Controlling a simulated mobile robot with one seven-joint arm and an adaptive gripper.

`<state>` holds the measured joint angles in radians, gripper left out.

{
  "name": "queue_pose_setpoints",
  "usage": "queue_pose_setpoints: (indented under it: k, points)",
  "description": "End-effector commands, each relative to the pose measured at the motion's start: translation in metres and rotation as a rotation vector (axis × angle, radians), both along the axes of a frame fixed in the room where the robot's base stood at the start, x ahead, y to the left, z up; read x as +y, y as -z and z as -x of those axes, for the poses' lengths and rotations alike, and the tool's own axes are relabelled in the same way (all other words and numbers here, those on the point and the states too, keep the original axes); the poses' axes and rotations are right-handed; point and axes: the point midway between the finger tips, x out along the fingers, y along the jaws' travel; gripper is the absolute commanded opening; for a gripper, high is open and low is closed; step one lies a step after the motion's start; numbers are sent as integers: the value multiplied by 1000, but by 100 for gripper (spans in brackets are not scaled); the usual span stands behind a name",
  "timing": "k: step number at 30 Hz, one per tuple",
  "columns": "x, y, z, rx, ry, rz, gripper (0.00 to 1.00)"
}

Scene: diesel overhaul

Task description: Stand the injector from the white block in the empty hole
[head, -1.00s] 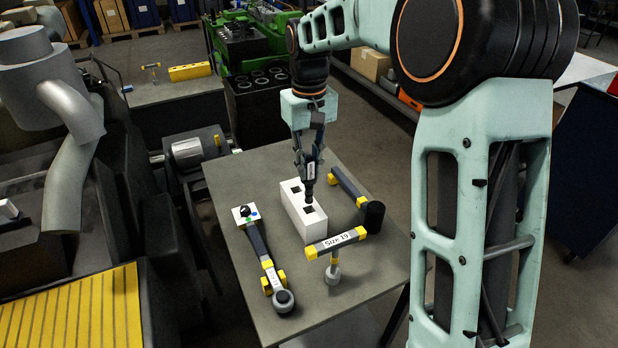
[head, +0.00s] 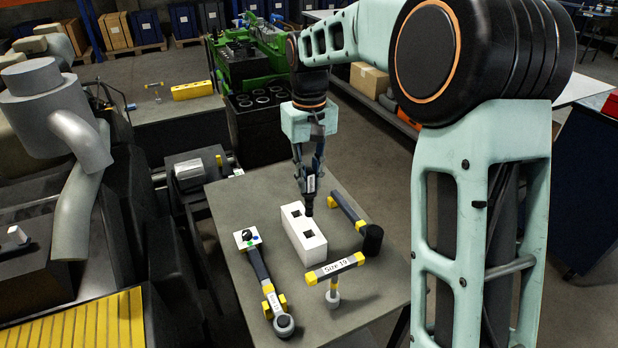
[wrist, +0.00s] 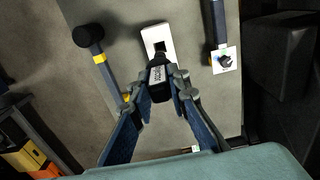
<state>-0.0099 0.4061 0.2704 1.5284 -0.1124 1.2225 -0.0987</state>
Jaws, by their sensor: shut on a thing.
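The injector also shows between the fingers in the wrist view (wrist: 157,74). The white block (head: 312,252) stands on the table, below and slightly left of the injector, with two dark square holes in its top. In the head view the injector's tip appears above the block's near hole, apart from it. In the wrist view the white block (wrist: 151,34) is partly hidden behind the injector. I cannot pick out the empty hole for certain.
Behind the table are a black block with several round openings (head: 262,103) and a green engine (head: 250,68).

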Motion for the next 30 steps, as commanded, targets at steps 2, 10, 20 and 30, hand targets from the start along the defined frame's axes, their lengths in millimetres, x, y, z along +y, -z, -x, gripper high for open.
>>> queue_pose_setpoints:
  k: [2,10,20,30]
  points:
    - [0,-6,0,-2,0,-1,0]
    - [0,-13,0,-2,0,0,0]
    - [0,-47,0,-2,0,0,0]
    - [0,-77,-1,-2,0,0,0]
